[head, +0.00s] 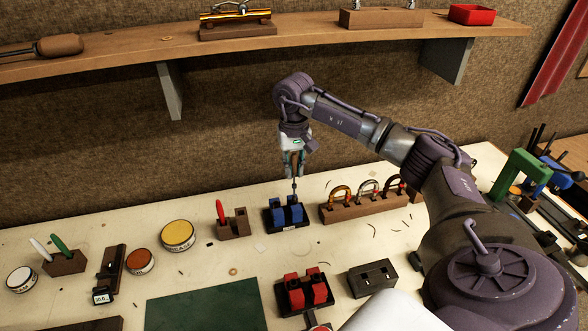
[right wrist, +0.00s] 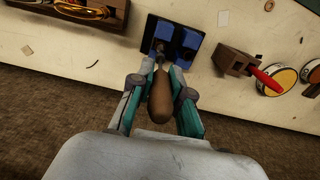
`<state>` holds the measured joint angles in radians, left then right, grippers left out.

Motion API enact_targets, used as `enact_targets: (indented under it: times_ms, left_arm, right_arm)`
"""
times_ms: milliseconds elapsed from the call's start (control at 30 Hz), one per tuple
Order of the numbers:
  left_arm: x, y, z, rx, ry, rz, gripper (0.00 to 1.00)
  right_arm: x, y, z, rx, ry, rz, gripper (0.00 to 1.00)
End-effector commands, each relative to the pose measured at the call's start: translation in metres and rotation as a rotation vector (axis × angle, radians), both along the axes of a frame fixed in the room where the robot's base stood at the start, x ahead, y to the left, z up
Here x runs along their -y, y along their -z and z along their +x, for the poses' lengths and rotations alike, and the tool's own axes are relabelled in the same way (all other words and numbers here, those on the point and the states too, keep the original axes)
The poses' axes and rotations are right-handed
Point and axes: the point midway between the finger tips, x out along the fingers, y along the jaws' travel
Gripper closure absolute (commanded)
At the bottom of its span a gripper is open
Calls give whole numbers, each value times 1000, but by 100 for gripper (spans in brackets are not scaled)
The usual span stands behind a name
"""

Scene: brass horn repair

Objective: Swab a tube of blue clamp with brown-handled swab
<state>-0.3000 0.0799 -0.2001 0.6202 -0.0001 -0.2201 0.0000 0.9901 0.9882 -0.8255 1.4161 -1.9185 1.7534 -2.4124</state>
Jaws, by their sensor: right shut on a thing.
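The blue clamp (head: 277,217) stands on the bench in the middle of the head view, two blue blocks on a dark base. It also shows at the top of the right wrist view (right wrist: 187,47). My right gripper (head: 293,168) is above it, pointing down, shut on the brown-handled swab. The swab's brown handle (right wrist: 160,98) lies between the fingers in the right wrist view. Its thin shaft (head: 294,188) runs down to the clamp's blocks. The shaft's tip is hidden at the clamp, so I cannot tell whether it is inside a tube. My left gripper is not in view.
A wooden holder (head: 234,228) with a red-handled tool stands left of the clamp. A wooden rack (head: 362,206) with several rings stands close on the right. A red clamp (head: 305,288) and a dark block (head: 372,278) are nearer. A shelf (head: 300,36) runs above the bench.

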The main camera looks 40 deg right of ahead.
Motion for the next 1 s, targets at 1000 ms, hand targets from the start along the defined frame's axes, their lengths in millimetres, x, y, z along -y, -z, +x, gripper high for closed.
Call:
enact_targets:
  times_ms: [1000]
  left_arm:
    - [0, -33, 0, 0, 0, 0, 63]
  right_arm:
    - [0, -49, 0, 0, 0, 0, 100]
